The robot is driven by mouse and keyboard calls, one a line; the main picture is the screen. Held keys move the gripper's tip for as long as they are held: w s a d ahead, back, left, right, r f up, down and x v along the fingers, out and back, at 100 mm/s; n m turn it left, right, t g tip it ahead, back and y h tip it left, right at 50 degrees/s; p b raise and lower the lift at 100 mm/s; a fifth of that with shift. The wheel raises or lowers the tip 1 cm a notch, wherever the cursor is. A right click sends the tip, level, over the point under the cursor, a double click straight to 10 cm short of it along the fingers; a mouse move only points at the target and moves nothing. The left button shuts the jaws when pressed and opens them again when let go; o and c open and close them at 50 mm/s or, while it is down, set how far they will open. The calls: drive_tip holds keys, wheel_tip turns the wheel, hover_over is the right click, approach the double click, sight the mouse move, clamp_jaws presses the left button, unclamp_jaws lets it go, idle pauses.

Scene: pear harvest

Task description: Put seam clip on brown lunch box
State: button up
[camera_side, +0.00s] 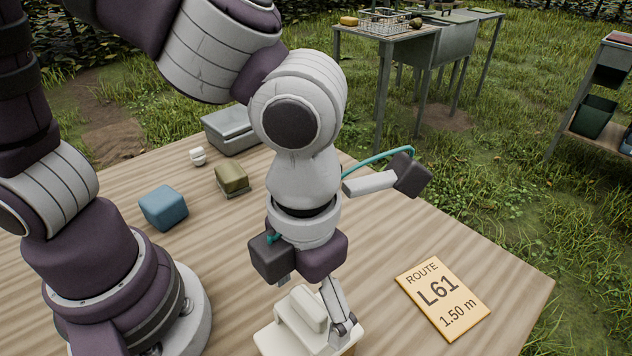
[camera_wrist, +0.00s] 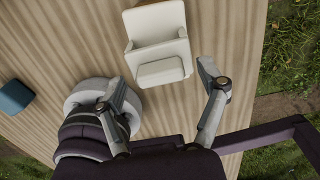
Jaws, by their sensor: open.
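My gripper (camera_side: 314,306) points down over a cream piece (camera_side: 290,335) at the front of the table, its fingers spread. In the wrist view my gripper (camera_wrist: 161,72) has one finger to each side of the cream piece (camera_wrist: 157,28), with gaps. The piece has a flat panel, a raised ledge and a rounded block; I cannot tell if it is the seam clip. An olive-brown box (camera_side: 231,178), possibly the lunch box, sits farther back on a thin base. My gripper holds nothing visible.
A blue box (camera_side: 163,207) stands left of the olive-brown box. A route card (camera_side: 442,297) lies at the right. The wooden table (camera_side: 400,235) is bare between the arm and the card.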

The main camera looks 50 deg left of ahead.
sight(308, 302)
wheel_tip(308, 302, up, 11)
drive_tip(key=w+a+f+m+t, duration=0.1)
drive_tip(key=a+m, duration=0.7)
drive_tip(key=m, duration=1)
drive_tip(key=w+a+f+m+t, duration=0.1)
drive_tip(key=a+m+t, duration=0.3)
drive_tip(key=a+m, duration=0.5)
drive_tip(key=f+m, duration=0.1)
drive_tip(key=m, duration=0.8)
drive_tip(key=shift+w+t, duration=0.25)
drive_tip(key=shift+t, duration=0.05)
